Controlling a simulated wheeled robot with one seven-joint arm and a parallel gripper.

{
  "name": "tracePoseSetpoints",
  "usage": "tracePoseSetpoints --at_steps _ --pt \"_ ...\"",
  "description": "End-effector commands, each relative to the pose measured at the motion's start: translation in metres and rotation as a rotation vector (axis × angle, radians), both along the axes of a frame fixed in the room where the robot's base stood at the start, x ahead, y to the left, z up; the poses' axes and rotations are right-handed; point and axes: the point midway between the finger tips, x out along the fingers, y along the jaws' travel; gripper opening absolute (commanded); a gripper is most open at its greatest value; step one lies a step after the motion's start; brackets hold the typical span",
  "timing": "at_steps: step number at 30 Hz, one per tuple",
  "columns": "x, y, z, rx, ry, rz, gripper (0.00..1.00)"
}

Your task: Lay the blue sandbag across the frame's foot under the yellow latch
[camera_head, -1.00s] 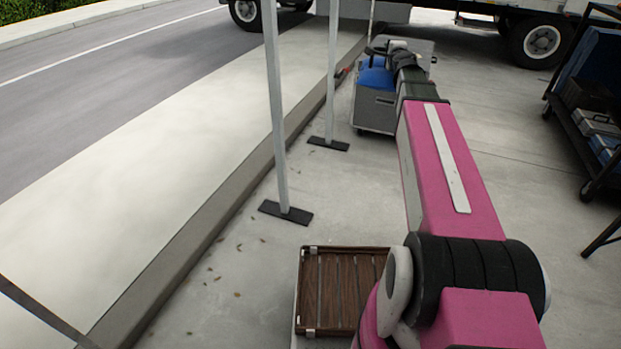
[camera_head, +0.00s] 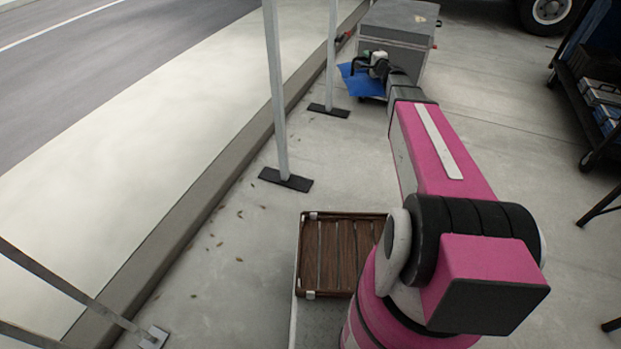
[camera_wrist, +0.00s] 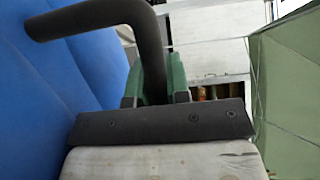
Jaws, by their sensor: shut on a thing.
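The blue sandbag (camera_head: 361,82) hangs at my gripper (camera_head: 378,62), in front of the grey case. In the wrist view the blue sandbag (camera_wrist: 60,70) fills the left side. Its black strap handle (camera_wrist: 105,14) runs between the green finger pads of my gripper (camera_wrist: 158,82), which is shut on it. Two grey frame posts stand to the left, each on a flat black foot: a farther foot (camera_head: 328,110) and a nearer foot (camera_head: 286,180). The bag is right of the farther foot and apart from it. I see no yellow latch.
The grey case (camera_head: 398,30) stands just behind the bag. A kerb (camera_head: 235,178) runs left of the posts. A wooden slatted crate (camera_head: 338,255) is near my base. A loaded cart (camera_head: 590,90) stands at right. The pavement between the feet and my arm is clear.

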Motion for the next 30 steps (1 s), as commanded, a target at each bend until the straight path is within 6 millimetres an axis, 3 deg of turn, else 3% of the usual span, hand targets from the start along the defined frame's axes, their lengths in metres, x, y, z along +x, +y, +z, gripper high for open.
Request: tracePoseSetpoints --at_steps 15,30 --pt "0.007 0.045 -0.132 0.003 -0.002 0.312 0.0" --pt "-0.016 0.095 -0.28 0.003 -0.002 0.675 0.0"
